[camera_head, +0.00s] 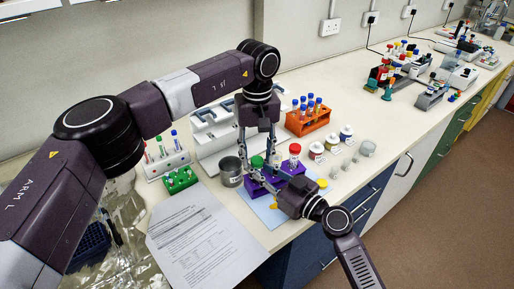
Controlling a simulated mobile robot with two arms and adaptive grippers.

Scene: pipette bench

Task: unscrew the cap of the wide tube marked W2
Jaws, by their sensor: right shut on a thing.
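A tube with a green cap (257,161) stands at the purple rack (298,168) in the head view; its marking is too small to read. A tube with a red cap (295,149) stands to its right in the same rack. My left gripper (258,158) points down from above, its fingers apart on either side of the green cap. My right gripper (268,178) reaches in low from the lower right, shut on what looks like the green-capped tube below its cap. Its fingertips and the tube body are partly hidden.
A metal cup (231,171) stands close left of the rack. An orange rack (308,121) with blue-capped tubes is behind, and several small jars (317,151) stand right. A blue mat (268,213) and a printed sheet (205,240) lie in front. A green rack (180,181) is left.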

